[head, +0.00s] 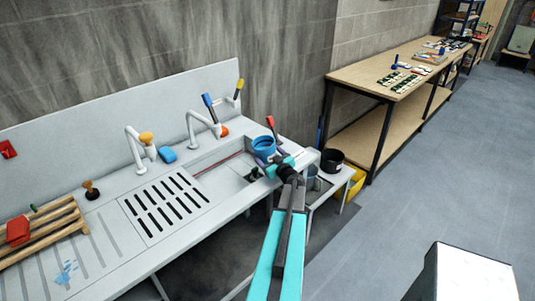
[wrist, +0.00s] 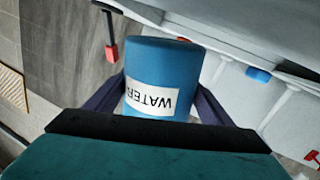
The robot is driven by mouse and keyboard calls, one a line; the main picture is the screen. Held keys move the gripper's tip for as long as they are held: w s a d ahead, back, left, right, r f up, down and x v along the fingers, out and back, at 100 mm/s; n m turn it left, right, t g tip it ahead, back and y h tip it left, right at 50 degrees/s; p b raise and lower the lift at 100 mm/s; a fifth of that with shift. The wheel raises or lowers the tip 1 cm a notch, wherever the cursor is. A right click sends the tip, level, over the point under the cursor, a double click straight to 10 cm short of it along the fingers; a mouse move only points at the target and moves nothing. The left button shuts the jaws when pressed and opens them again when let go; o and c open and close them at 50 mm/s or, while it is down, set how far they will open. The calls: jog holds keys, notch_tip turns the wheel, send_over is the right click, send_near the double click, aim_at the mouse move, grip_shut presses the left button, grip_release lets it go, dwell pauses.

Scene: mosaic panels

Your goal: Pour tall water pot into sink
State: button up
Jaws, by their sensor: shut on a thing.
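The blue water pot (head: 264,144) is at the right end of the sink (head: 226,176). In the wrist view the pot (wrist: 162,62) fills the middle and carries a white label reading WATER. My gripper (head: 272,161) is shut on it, with one dark finger on each side of the pot in the wrist view. The pot looks near upright in the head view, and I cannot tell how far above the sink it is. Its contents are hidden. My gripper and arm hide part of the sink's right end.
Two white taps (head: 136,148) stand along the sink's back, with coloured brushes and a blue sponge (head: 167,155) nearby. A slotted drainer (head: 165,207) and a wooden rack (head: 40,232) lie left. A black pot (head: 332,159) stands right of the sink. The floor at right is mostly clear.

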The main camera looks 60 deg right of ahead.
aim_at(259, 155)
jog(key=shift+w+a+f+n+g+b, duration=0.3)
jog(key=shift+w+a+n+b, duration=0.25)
jog(key=shift+n+b, duration=1)
jog(key=shift+w+a+f+n+g+b, duration=0.25)
jog(key=shift+w+a+n+b, duration=0.35)
jog(key=shift+b, duration=1.8)
jog(key=shift+r+n+b, duration=0.6)
jog(key=shift+n+b, duration=0.25)
jog(key=shift+b, duration=0.1)
dwell(0.4)
jog(key=shift+w+a+f+n+g+b, duration=0.1)
jog(key=shift+f+n+g+b, duration=0.15)
jog(key=shift+n+b, duration=0.7)
jog(key=shift+f+n+g+b, duration=0.1)
jog(key=shift+n+g+b, duration=0.15)
jog(key=shift+b, duration=1.4)
